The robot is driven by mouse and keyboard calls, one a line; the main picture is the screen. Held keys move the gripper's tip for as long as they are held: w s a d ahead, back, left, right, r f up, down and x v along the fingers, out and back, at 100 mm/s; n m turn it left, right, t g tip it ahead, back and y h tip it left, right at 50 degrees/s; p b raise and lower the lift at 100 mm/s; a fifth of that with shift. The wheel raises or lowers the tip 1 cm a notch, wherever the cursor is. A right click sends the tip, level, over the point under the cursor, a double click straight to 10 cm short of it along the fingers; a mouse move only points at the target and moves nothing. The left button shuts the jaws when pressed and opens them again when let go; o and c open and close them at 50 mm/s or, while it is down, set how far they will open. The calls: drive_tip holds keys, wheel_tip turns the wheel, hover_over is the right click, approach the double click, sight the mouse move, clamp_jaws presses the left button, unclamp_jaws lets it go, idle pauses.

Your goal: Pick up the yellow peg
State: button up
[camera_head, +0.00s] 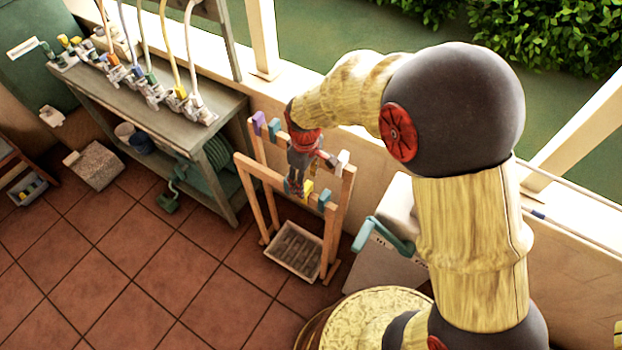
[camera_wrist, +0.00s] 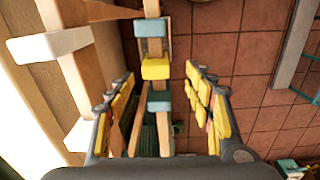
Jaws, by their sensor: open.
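The yellow peg (camera_wrist: 155,69) sits on the front rail of a wooden rack, between two blue pegs (camera_wrist: 150,28) in the wrist view. In the head view the yellow peg (camera_head: 308,187) shows just right of my gripper (camera_head: 294,187), which points down over the rack. In the wrist view my gripper (camera_wrist: 158,77) is open and empty, with one yellow-padded finger on each side. The yellow peg appears roughly centred between the fingertips, at or just beyond them. I cannot tell the exact height gap.
The wooden rack (camera_head: 334,228) also carries a purple peg (camera_head: 259,120) and a white peg (camera_head: 342,158) on its back rail. A tray (camera_head: 295,249) lies below. A bench (camera_head: 206,134) with taps stands left. A white box with a teal handle (camera_head: 384,236) stands right.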

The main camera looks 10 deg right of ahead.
sight(307, 194)
drive_tip(key=shift+w+a+f, duration=0.1)
drive_tip(key=shift+w+f, duration=0.1)
drive_tip(key=shift+f, duration=0.35)
drive_tip(key=shift+w+a+f, duration=0.1)
drive_tip(key=shift+w+f, duration=0.05)
drive_tip(key=shift+f, duration=0.35)
drive_tip(key=f, duration=0.2)
drive_tip(key=f+b, duration=0.1)
drive_tip(key=f, duration=0.2)
drive_tip(key=f+b, duration=0.1)
drive_tip(key=f, duration=0.1)
drive_tip(key=shift+d+f, duration=0.25)
drive_tip(key=shift+d, duration=0.1)
drive_tip(key=shift+r, duration=0.1)
drive_tip(key=shift+c, duration=0.5)
drive_tip(key=c, duration=0.7)
drive_tip(key=shift+c, duration=0.8)
wheel_tip(307, 194, up, 10)
drive_tip(key=shift+p, duration=1.1)
